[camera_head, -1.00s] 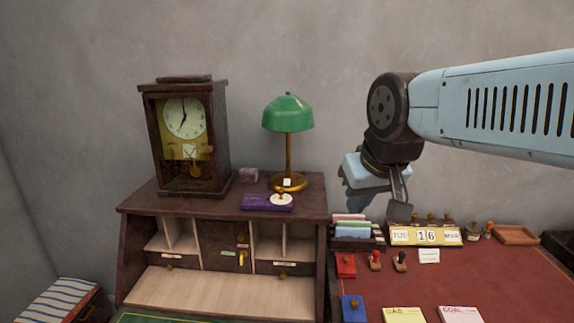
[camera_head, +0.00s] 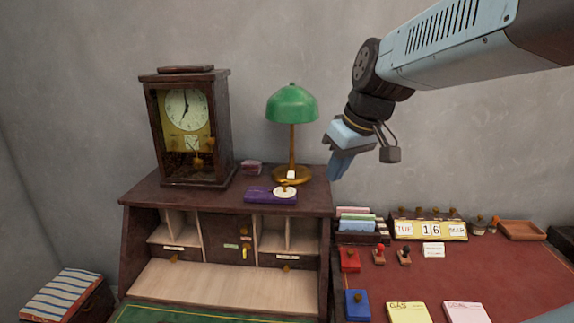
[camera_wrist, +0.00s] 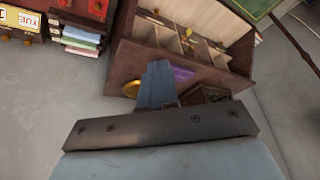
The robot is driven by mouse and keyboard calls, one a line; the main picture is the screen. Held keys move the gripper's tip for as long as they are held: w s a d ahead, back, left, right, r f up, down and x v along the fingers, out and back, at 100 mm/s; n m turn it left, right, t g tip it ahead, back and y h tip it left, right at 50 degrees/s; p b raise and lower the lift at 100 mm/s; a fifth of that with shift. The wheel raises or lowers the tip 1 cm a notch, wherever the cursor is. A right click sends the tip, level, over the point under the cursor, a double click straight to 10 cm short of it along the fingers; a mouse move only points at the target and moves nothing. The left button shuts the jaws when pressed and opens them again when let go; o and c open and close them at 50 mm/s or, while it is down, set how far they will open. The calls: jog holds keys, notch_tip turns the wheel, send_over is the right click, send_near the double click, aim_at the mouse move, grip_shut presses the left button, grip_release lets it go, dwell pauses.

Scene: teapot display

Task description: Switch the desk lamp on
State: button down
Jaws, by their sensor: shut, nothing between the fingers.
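The desk lamp has a green shade (camera_head: 292,104) on a brass stem and a round brass base (camera_head: 293,176). It stands on top of the dark wooden desk, near its right end. A small white piece (camera_head: 291,175) shows on the front of the base. In the wrist view, part of the brass base (camera_wrist: 131,88) shows left of my fingers; the shade is not visible there. My gripper (camera_head: 337,172) is shut and empty, pointing down, right of the lamp and apart from it in the head view. Its blue fingers show together in the wrist view (camera_wrist: 157,84).
A pendulum clock (camera_head: 187,128) stands left of the lamp. A purple item (camera_head: 257,194) with a white disc lies in front of the base. A red-topped table (camera_head: 470,270) at right holds a calendar (camera_head: 429,230), stamps and cards. Open air surrounds my gripper.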

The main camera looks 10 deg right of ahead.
jog(key=w+d+f+n+g+y, duration=0.15)
jog(key=w+n+y, duration=0.35)
jog(key=w, duration=1)
jog(key=n+t+y, duration=0.1)
jog(key=n+t, duration=0.1)
jog(key=n, duration=0.4)
send_near(291, 171)
notch_tip(291, 171, up, 3)
jog(key=d, duration=0.3)
jog(key=shift+s+a+g, duration=0.1)
jog(key=shift+s+g, duration=0.15)
jog(key=shift+s, duration=0.1)
jog(key=x, duration=1)
jog(key=shift+a, duration=0.1)
